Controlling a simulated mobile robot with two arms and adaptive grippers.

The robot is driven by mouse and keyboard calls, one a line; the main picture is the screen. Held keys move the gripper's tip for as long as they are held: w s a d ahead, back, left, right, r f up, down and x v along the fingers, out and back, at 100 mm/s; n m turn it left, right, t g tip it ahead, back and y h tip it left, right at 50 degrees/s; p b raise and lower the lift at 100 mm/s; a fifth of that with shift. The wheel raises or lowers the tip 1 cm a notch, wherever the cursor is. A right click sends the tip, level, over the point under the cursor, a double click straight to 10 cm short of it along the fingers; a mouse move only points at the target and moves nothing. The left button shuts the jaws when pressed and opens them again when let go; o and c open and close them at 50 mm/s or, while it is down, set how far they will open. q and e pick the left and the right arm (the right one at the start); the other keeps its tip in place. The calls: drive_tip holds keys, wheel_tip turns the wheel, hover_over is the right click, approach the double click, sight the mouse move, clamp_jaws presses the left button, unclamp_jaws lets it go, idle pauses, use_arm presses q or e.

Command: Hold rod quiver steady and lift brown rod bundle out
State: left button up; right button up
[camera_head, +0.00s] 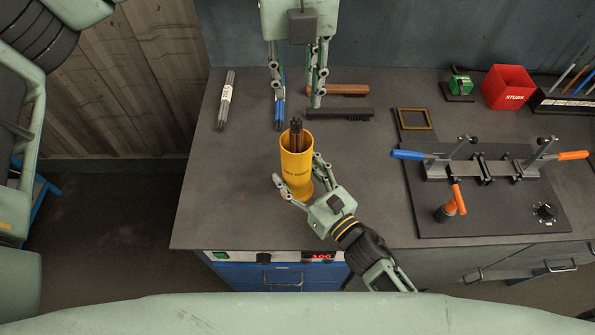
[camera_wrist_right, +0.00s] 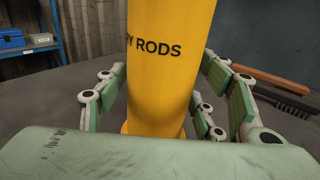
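The yellow rod quiver (camera_head: 297,168) stands on the grey table in the head view, and its lettered wall (camera_wrist_right: 168,75) fills the middle of the right wrist view. The brown rod bundle (camera_head: 296,140) is inside it, with dark tops sticking out above the rim. My right gripper (camera_head: 299,172) has a finger on each side of the quiver, and the fingertips appear to touch its wall. My left gripper (camera_head: 297,100) hangs fingers down beyond the quiver, spread open and empty, above and behind the brown rods. The lower rods are hidden in the quiver.
A blue rod bundle (camera_head: 280,112) lies partly behind a left finger. A grey rod bundle (camera_head: 225,100) lies left. Two brushes (camera_head: 340,112) lie right of the left gripper. A clamp fixture (camera_head: 480,168) and a red box (camera_head: 507,88) stand at right. The table left of the quiver is clear.

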use_arm(q)
drive_tip(key=shift+c, duration=0.2)
use_arm(e)
drive_tip(key=c, duration=1.2)
use_arm(q)
drive_tip(key=shift+c, duration=0.6)
